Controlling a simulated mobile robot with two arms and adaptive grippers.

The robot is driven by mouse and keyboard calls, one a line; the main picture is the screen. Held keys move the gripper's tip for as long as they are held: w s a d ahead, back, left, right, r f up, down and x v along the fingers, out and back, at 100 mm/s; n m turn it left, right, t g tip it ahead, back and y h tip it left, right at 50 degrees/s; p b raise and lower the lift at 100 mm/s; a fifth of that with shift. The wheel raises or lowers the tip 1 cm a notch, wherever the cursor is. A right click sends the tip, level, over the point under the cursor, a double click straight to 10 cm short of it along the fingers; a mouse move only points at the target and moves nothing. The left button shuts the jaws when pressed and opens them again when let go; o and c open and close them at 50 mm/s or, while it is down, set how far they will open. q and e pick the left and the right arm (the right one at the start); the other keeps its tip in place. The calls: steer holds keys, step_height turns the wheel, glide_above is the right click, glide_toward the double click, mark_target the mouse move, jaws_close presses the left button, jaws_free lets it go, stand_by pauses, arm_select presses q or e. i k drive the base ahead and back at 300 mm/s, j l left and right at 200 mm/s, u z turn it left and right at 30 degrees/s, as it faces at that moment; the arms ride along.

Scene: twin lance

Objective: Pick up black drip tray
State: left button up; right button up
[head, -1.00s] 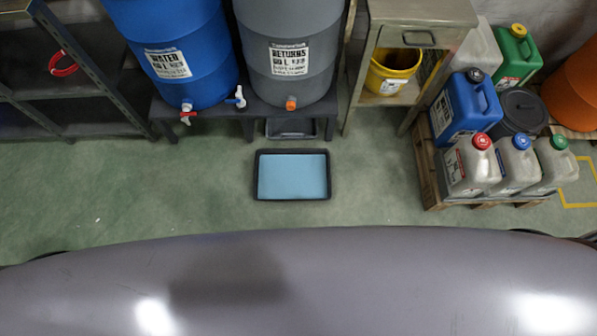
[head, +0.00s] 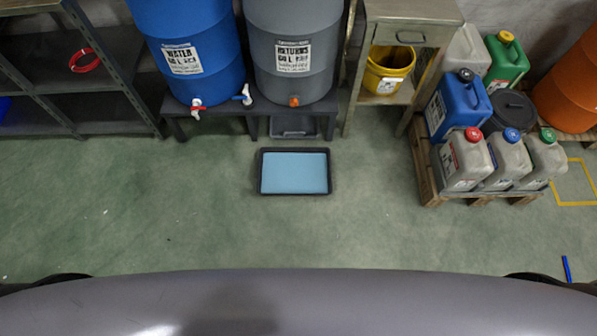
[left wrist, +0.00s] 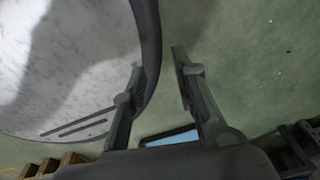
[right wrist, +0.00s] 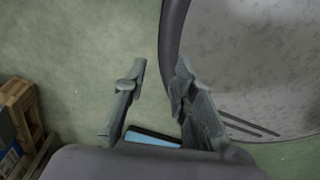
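The black drip tray (head: 294,194) lies flat on the green floor in the head view, with a flat light blue surface inside its dark rim. It sits in front of the stand with the drums. Part of the tray's blue inside shows at the bottom of the left wrist view (left wrist: 172,137) and of the right wrist view (right wrist: 152,140). My left gripper (left wrist: 158,72) is open and empty, apart from the tray. My right gripper (right wrist: 160,76) is also open and empty, apart from the tray. Neither gripper shows in the head view.
A blue drum (head: 190,50) and a grey drum (head: 294,75) stand on a low dark stand (head: 262,128). A grey bin (head: 294,126) is under it. A pallet (head: 432,190) with several canisters stands at right. The floor around the tray is clear.

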mark_target(307, 170)
steer(key=z, duration=0.6)
steer(key=i+j+z, duration=0.1)
steer(key=j+z, duration=0.9)
steer(key=k+j+z, duration=0.15)
steer(key=j+z, duration=0.3)
steer(key=j, duration=0.2)
